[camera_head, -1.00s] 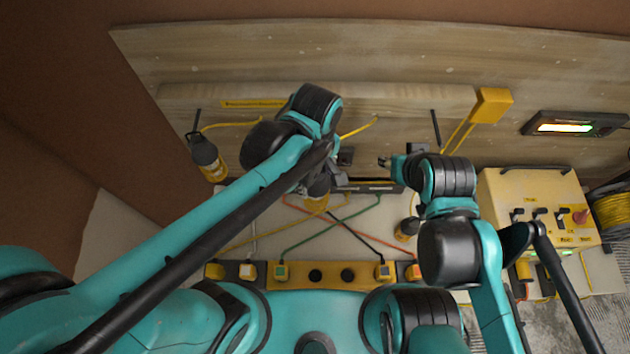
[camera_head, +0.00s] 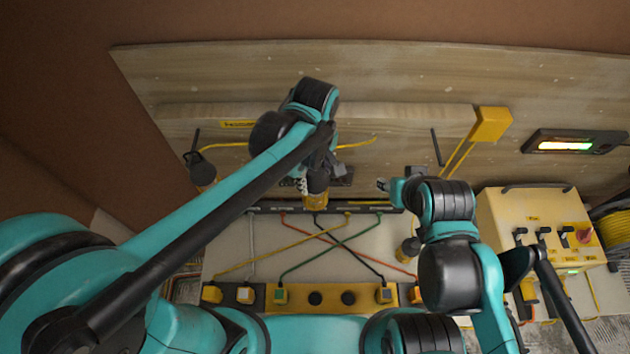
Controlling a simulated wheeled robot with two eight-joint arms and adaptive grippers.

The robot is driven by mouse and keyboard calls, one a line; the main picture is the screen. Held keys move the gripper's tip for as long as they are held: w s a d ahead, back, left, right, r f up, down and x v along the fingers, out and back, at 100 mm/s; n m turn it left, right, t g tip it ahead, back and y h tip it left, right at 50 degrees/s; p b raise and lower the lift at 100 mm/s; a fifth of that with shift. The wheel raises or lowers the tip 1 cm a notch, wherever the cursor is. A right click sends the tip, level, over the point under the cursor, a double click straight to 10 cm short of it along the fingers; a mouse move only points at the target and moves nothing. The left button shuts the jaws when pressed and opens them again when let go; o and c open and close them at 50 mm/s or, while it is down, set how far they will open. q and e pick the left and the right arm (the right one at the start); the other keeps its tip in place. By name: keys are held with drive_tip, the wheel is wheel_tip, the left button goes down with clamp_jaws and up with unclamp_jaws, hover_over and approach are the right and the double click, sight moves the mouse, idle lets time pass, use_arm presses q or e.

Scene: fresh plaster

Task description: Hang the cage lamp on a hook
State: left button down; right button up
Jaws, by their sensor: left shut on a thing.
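My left gripper (camera_head: 322,178) is shut on a cage lamp (camera_head: 315,198) with a yellow cage and dark top, held in front of the wooden board (camera_head: 370,75). A yellow cord (camera_head: 356,144) runs off to the right behind the gripper. Another cage lamp (camera_head: 201,172) hangs at the left below a black hook (camera_head: 196,138), partly behind my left arm. A black hook (camera_head: 436,147) at the right looks bare. A further lamp-like item (camera_head: 410,246) is partly hidden beside my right arm. My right gripper (camera_head: 386,185) points left; its fingers are too small to read.
A yellow box (camera_head: 491,124) and a lit lamp bar (camera_head: 572,142) are on the board at right. A cream control box (camera_head: 533,233) and a yellow cable reel (camera_head: 612,218) stand at right. Coloured cables cross the pale surface (camera_head: 240,237) above a yellow socket strip (camera_head: 330,297).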

use_arm(q)
drive_tip(key=shift+w, duration=0.9)
drive_tip(key=shift+w+f+b, duration=0.6)
drive_tip(key=shift+f+b, duration=0.2)
drive_tip(key=shift+b, duration=0.15)
drive_tip(key=shift+c, duration=2.2)
unclamp_jaws()
